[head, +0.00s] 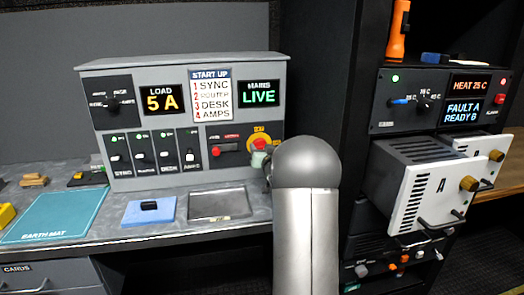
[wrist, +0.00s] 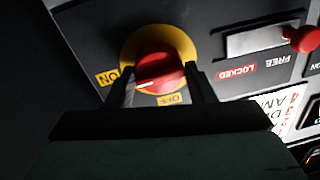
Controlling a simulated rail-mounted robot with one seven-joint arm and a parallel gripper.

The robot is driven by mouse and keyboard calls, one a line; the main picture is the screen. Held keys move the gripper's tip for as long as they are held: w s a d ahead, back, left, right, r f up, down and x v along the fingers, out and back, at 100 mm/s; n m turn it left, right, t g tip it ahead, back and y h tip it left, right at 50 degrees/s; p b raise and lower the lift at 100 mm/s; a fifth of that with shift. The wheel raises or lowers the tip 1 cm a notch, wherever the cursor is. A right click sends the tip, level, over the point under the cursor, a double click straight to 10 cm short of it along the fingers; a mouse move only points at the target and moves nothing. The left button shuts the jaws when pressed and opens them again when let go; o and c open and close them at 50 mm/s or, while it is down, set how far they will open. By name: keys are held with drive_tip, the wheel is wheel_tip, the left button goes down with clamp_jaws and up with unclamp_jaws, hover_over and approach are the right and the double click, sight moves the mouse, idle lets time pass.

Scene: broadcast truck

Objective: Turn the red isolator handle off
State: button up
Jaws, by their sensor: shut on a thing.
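The red isolator handle (wrist: 159,72) sits on a round yellow plate (wrist: 184,42) in the wrist view, with an ON label on the left and an OFF label below right. Its white pointer mark lies at the lower left, nearer ON. My gripper (wrist: 161,80) has a finger on each side of the handle and is shut on it. The mains display (head: 259,93) reads LIVE; the load display (head: 163,100) reads 5 A.
A red knob (wrist: 302,39) on a slot marked LOCKED and FREE is beside the handle. Several breaker switches (head: 142,158) line the panel. A blue pad (head: 133,217) and a shallow tray (head: 217,205) lie in front. Pulled-out units (head: 424,190) jut out at the right.

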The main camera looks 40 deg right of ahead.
drive_tip(key=shift+f, duration=0.15)
drive_tip(key=shift+r+n+g+h+b, duration=0.1)
drive_tip(key=shift+n+g+h+b, duration=0.05)
drive_tip(key=shift+n+b, duration=2.6)
drive_tip(key=shift+r+n+g+h+b, duration=0.1)
drive_tip(key=shift+r+n+g+b, duration=0.1)
drive_tip(key=shift+n+b, duration=2.55)
drive_tip(key=shift+r+n+g+h+b, duration=0.1)
drive_tip(key=shift+n+g+h+b, duration=0.05)
drive_tip(key=shift+n+b, duration=2.55)
drive_tip(key=shift+n, duration=0.4)
drive_tip(key=o, duration=0.9)
drive_tip(key=shift+f, duration=0.1)
drive_tip(key=shift+o, duration=0.2)
drive_tip(key=v, duration=1.7)
drive_tip(key=shift+s+b, duration=0.2)
drive_tip(key=shift+b, duration=0.1)
